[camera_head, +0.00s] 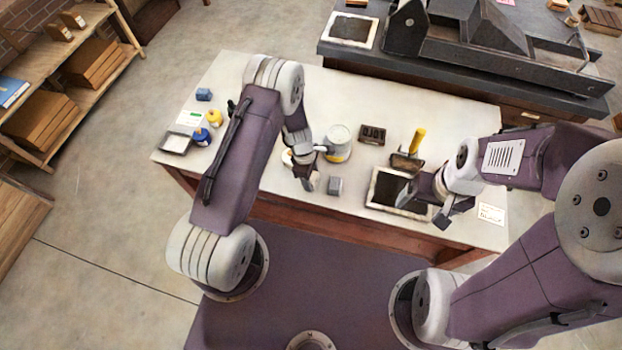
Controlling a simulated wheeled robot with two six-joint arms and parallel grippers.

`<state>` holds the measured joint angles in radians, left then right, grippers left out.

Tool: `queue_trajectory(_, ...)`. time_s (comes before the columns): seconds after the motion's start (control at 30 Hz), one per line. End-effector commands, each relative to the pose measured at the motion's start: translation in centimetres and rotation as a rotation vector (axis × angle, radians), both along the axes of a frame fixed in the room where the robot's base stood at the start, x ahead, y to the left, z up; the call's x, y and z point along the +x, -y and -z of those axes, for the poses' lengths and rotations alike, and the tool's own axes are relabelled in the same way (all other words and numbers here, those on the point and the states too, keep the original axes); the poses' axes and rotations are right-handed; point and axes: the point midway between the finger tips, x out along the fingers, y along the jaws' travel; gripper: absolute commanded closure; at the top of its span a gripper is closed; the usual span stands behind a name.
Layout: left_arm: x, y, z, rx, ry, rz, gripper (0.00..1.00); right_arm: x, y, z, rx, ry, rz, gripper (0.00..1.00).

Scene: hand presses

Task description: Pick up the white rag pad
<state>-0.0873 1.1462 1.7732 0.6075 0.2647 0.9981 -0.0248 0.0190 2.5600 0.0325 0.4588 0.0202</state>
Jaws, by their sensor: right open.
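I cannot tell for sure which thing is the white rag pad. A small flat white piece with a greenish mark (189,118) lies at the left of the white table, and a pale pad in a dark frame (176,144) lies in front of it. My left gripper (306,175) points down over the table's middle, beside a small grey block (335,186); its jaws are too small to read. A whitish round thing (287,157) is partly hidden behind it. My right gripper (424,204) is open over a dark slab in a pale frame (385,187).
The white table (390,110) also holds a white tin (338,143), a dark type block (372,134), a yellow-handled tool (416,142), small blue and yellow jars (201,136) and a white card (491,213). A dark press (460,40) stands behind. Its back middle is clear.

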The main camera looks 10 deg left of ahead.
Motion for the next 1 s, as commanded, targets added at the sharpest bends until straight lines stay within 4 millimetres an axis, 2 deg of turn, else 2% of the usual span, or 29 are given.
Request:
queue_trajectory(0.03,0.0,0.0,0.0,0.0,0.0,0.0,0.77,0.0,0.0,0.0,0.0,0.0,0.0,0.16)
queue_trajectory(0.07,0.0,0.0,0.0,0.0,0.0,0.0,0.83,0.0,0.0,0.0,0.0,0.0,0.0,0.16)
queue_trajectory(0.37,0.0,0.0,-0.4,0.0,0.0,0.0,0.84,0.0,0.0,0.0,0.0,0.0,0.0,0.16)
queue_trajectory(0.47,0.1,0.0,-1.4,0.0,0.003,0.0,0.84,0.0,0.0,0.0,0.0,0.0,0.0,0.16)
queue_trajectory(0.63,0.1,0.1,-4.5,0.0,0.004,0.001,0.84,0.0,0.0,0.1,0.0,0.0,0.0,0.16)
queue_trajectory(1.0,1.0,8.8,-9.2,-0.001,0.004,0.006,0.84,0.0,0.0,0.6,0.0,0.0,0.0,0.16)
